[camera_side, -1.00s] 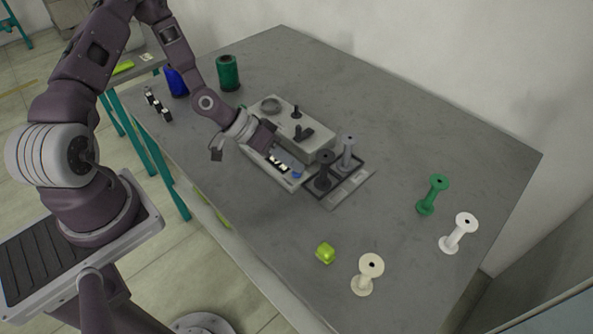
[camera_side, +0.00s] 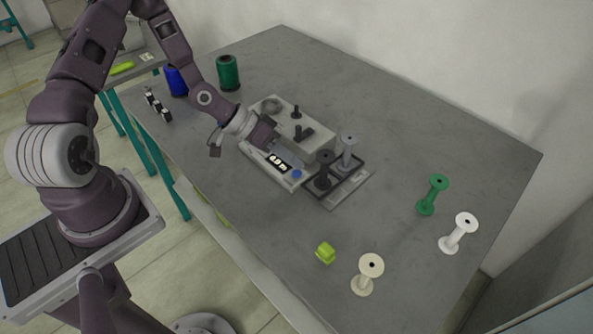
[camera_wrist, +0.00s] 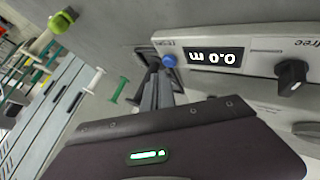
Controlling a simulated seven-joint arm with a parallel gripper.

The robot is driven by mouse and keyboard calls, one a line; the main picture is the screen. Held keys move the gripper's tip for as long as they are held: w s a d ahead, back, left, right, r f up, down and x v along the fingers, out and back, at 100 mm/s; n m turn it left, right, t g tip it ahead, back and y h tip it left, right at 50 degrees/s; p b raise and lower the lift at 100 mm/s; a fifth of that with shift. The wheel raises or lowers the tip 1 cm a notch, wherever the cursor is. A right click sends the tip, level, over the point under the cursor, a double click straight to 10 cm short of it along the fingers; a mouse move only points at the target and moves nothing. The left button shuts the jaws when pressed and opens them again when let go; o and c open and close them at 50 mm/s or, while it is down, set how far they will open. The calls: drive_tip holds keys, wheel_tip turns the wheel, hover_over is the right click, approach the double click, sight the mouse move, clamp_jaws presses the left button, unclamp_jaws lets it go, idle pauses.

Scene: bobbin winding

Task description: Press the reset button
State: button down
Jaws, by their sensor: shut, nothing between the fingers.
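The winding machine (camera_side: 312,141) stands on the table, with a display (camera_side: 279,162) on its front panel. The blue reset button (camera_side: 297,174) sits at the right end of that panel. It also shows in the wrist view (camera_wrist: 169,61), beside small lettering. The display in the wrist view (camera_wrist: 215,57) reads 0.0 m, upside down. My gripper (camera_side: 297,160) is shut and empty, over the panel by the button. In the wrist view its fingers (camera_wrist: 160,78) end close to the button, which stays visible; I cannot tell whether they touch it.
A tray (camera_side: 352,192) beside the machine holds a dark bobbin (camera_side: 324,168) and a grey bobbin (camera_side: 347,151). Green (camera_side: 432,194), white (camera_side: 459,233) and cream (camera_side: 368,274) bobbins stand to the right. A yellow-green block (camera_side: 325,253) lies near the front edge. Thread cones stand at the back left.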

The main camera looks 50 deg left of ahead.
sight(292, 171)
drive_tip(key=shift+r, duration=2.55)
drive_tip(key=s+a+r+m+g+y, duration=0.1)
drive_tip(key=s+a+r+y, duration=0.25)
drive_tip(key=r, duration=0.35)
drive_tip(key=s+a+r+g+y, duration=0.1)
drive_tip(key=s+a+r+y, duration=0.2)
drive_tip(key=s+r+y, duration=0.3)
drive_tip(key=s+d+r+h, duration=0.1)
drive_tip(key=s+d+r, duration=0.1)
drive_tip(key=s+r, duration=0.3)
drive_tip(key=s+d+r+n+t+h, duration=0.1)
drive_tip(key=s+d+r, duration=0.2)
drive_tip(key=s+r, duration=0.2)
drive_tip(key=s, duration=0.3)
drive_tip(key=shift+d+n+h, duration=0.3)
drive_tip(key=shift+d+h, duration=0.05)
